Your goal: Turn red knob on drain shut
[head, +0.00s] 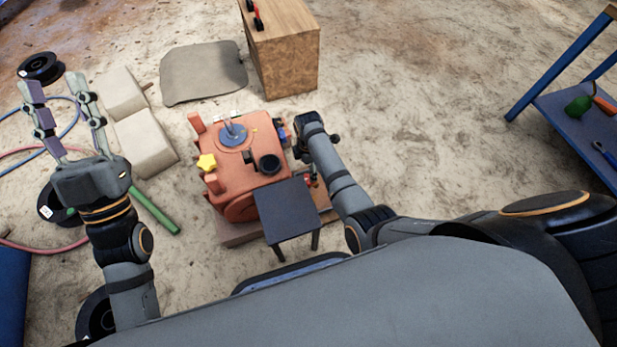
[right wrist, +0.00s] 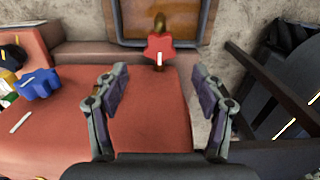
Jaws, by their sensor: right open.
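The red star-shaped knob (right wrist: 158,49) shows in the right wrist view at top centre, on a short brass-coloured stem beside the orange machine body. My right gripper (right wrist: 159,78) is open and empty, its fingers spread left and right below the knob in that view, apart from it. In the head view the right arm reaches to the right side of the orange machine (head: 243,178); its fingertips are hidden there. My left gripper (head: 54,86) is open and empty at the left, above the ground, away from the machine.
The machine has a yellow star knob (head: 207,162) and a blue knob (right wrist: 38,85). A dark stand (head: 290,208) is close in front. A wooden cabinet (head: 285,55), pale blocks (head: 146,142) and a blue shelf (head: 575,125) stand around.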

